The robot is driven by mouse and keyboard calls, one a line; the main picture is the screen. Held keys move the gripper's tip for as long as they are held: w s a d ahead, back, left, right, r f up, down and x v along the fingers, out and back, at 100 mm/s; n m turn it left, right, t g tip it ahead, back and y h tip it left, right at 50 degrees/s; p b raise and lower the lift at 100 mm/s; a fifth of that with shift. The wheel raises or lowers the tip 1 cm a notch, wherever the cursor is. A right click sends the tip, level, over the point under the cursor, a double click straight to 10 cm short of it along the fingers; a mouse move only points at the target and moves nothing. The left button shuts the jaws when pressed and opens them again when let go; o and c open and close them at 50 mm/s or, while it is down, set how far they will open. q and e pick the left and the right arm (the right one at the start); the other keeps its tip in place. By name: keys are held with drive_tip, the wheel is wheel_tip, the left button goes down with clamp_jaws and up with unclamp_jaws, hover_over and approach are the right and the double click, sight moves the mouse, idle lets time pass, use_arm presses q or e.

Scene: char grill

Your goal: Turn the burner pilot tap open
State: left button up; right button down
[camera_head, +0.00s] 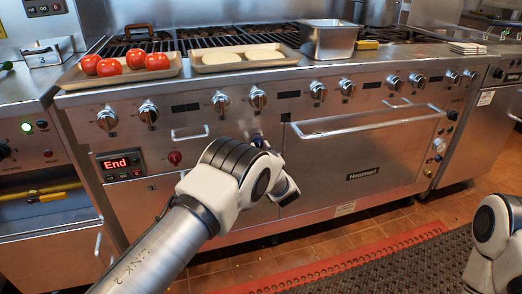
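The grill's steel front panel carries a row of silver burner knobs, one of them a knob (258,98) just above my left gripper. My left gripper (257,139) is close against the front below that knob, left of the oven door. It is mostly hidden behind my wrist, so I cannot see whether it is open or holds anything. I cannot pick out the pilot tap for certain; a small red knob (175,157) sits left of my wrist, next to the lit "End" display (122,162). Part of my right arm shows at the lower right, its gripper out of view.
The oven door's long handle (365,123) juts out right of my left wrist. A small handle (190,134) is to its left. Trays with tomatoes (109,67) and pale patties (242,56), and a steel pan (329,40), stand on top.

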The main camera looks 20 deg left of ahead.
use_arm(q)
clamp_jaws()
drive_tip(key=shift+n, duration=0.5)
drive_tip(key=n, duration=1.6)
drive_tip(key=shift+s+a+f+n+b, duration=0.15)
drive_tip(key=shift+a+f+n+b, duration=0.1)
drive_tip(key=shift+n+b, duration=0.15)
drive_tip(key=shift+o, duration=1.7)
unclamp_jaws()
